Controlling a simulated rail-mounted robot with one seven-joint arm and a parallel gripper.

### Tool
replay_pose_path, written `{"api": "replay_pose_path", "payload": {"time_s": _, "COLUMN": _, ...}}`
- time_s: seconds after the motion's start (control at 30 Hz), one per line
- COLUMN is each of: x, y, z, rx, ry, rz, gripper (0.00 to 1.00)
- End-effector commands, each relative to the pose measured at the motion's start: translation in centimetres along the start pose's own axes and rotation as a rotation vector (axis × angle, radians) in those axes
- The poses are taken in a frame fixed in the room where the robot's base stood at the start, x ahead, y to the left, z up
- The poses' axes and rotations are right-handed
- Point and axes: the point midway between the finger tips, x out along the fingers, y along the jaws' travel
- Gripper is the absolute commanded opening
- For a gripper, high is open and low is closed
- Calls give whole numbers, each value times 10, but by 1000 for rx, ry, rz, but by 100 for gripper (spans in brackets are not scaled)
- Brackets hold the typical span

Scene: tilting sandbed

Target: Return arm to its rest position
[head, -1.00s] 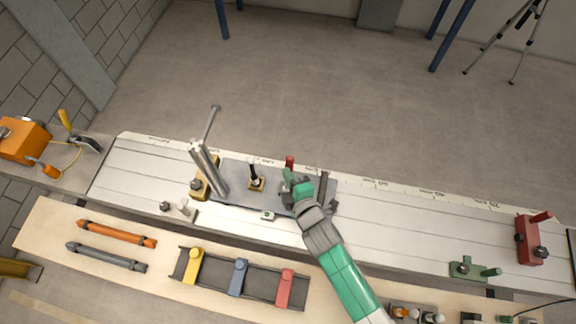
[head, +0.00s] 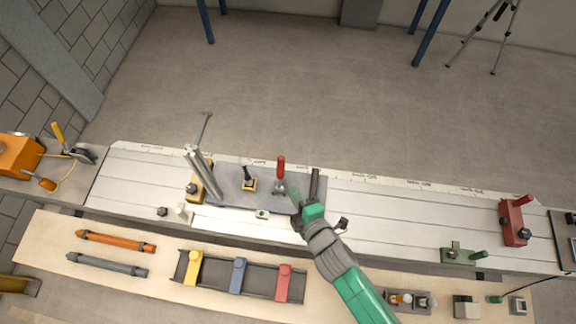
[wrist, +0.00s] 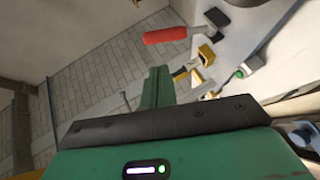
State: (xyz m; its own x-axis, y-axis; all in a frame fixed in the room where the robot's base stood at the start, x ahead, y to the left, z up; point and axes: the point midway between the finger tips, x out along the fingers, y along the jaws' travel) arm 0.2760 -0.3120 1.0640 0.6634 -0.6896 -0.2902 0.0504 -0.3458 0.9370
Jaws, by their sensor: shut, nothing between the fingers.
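My arm reaches up from the lower right in the head view. My gripper (head: 295,193) is shut and empty, over the right part of the dark grey plate (head: 226,186) on the long pale bench. A red-handled tool (head: 281,167) stands upright on that plate just beyond my fingertips. In the wrist view the green fingers (wrist: 157,85) point away, and the red handle (wrist: 165,35) lies apart from them, above and slightly right. Whether the fingers touch anything below is hard to tell.
A metal column (head: 200,172) with a rod stands at the plate's left, by a black-handled tool (head: 248,178). A dark upright bar (head: 314,184) is close to my gripper. A red block (head: 514,222) and green clamp (head: 458,254) sit right. The bench between is mostly clear.

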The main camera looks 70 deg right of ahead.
Motion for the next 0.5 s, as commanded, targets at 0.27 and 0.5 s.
{"api": "replay_pose_path", "payload": {"time_s": 0.27, "x": -11, "y": 2, "z": 0, "rx": -1, "ry": 3, "rz": 0, "gripper": 0}}
{"api": "replay_pose_path", "payload": {"time_s": 0.5, "x": -10, "y": 1, "z": 0, "rx": -1, "ry": 3, "rz": 0, "gripper": 0}}
